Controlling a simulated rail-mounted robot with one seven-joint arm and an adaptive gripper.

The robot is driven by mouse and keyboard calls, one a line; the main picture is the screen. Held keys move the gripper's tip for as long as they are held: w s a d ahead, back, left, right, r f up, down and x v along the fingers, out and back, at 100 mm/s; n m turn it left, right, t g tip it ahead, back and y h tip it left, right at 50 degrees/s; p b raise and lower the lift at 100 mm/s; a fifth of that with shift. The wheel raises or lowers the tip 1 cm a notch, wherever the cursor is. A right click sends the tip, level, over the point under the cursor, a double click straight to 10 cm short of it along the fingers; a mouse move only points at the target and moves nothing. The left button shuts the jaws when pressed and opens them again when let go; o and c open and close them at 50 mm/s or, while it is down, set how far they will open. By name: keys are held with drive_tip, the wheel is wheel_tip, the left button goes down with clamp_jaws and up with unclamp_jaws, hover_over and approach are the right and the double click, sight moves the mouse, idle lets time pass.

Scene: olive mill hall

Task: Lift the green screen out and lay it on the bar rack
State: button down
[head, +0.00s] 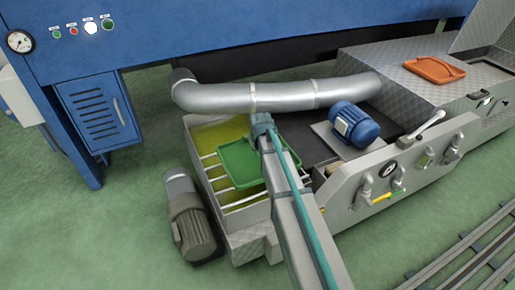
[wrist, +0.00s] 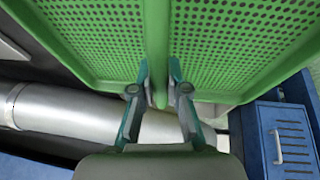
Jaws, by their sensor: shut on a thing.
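The green screen (head: 238,165) is a shallow perforated tray, seen in the head view over the right part of the trough of yellow-green liquid. Its perforated face and middle rib fill the top of the wrist view (wrist: 100,35). My gripper (wrist: 158,88) is shut on that middle rib; in the head view it shows at the screen's far right side (head: 262,124), partly hidden by my arm. The bar rack (head: 212,179), pale bars across the trough, shows left of the screen and partly beneath it. I cannot tell whether the screen touches the bars.
A silver pipe (head: 285,96) runs just behind the gripper. A blue motor (head: 355,126) stands to the right and a grey-brown motor (head: 192,225) at the trough's left front. An orange tray (head: 434,69) lies on the metal cover. A blue cabinet (head: 98,112) is at left.

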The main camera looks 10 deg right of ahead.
drive_tip(key=shift+f, duration=0.45)
drive_tip(key=shift+f, duration=0.6)
idle(0.4)
drive_tip(key=c, duration=1.1)
unclamp_jaws()
drive_tip(key=v, duration=1.2)
